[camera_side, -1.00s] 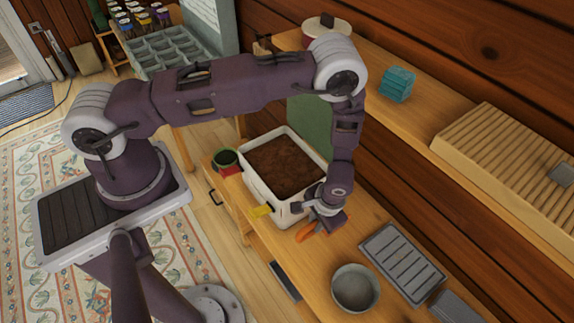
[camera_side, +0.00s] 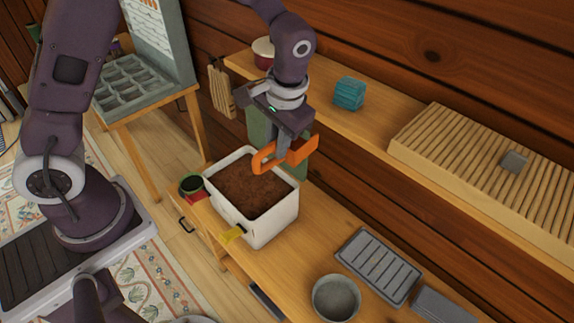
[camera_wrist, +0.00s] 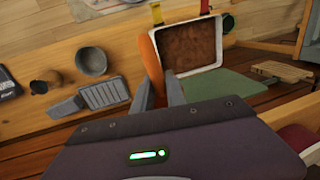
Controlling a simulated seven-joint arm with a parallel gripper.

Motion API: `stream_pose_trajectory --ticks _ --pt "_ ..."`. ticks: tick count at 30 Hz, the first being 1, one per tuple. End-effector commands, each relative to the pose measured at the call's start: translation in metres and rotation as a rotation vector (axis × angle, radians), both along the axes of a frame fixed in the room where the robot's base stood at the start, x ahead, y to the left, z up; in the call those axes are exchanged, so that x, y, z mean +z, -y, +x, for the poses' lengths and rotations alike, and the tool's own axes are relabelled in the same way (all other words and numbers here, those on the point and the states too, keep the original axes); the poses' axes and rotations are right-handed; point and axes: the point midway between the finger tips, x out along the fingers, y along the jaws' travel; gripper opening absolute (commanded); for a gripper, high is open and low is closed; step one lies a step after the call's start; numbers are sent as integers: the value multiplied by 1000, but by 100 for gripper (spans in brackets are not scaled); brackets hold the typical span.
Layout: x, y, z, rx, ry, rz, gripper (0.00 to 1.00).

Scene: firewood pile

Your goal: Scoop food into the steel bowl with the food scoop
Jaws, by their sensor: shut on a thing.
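My gripper (camera_side: 284,150) is shut on the orange food scoop (camera_side: 298,152) and holds it above the far right side of the white food bin. In the wrist view the scoop (camera_wrist: 150,62) shows beside the bin, between my fingers (camera_wrist: 159,95). The white bin (camera_side: 276,224) stands on the counter and is filled with brown crumbly food (camera_side: 246,188). Whether the scoop holds food cannot be seen. The steel bowl (camera_side: 336,299) stands upright on the counter at the near right; it also shows in the wrist view (camera_wrist: 92,61). Its visible inside looks empty.
A grey slatted tray (camera_side: 378,265) lies beside the bowl, with a grey block (camera_side: 443,306) next to it. A shelf above holds a teal block (camera_side: 349,93) and a ribbed wooden board (camera_side: 480,165). Yellow (camera_side: 233,234) and red clips sit at the bin.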

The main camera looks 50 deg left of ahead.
Motion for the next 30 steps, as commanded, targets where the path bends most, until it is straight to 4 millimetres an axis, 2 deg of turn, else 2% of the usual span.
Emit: stream_pose_trajectory --ticks 1,2,8,14,20,24,27,30 --pt "8 -2 -2 4 3 -4 0" --pt "7 -6 -3 21 -6 -5 0" --pt "-20 -40 -3 215 -80 -23 0" --pt "-54 -84 -10 491 -179 -75 0" --pt "-97 -129 -15 908 -305 -212 0" --pt "-116 -155 4 1257 -370 -374 0" --pt "-119 -172 19 1433 -386 -471 0" --pt "-119 -183 28 1532 -391 -533 0"
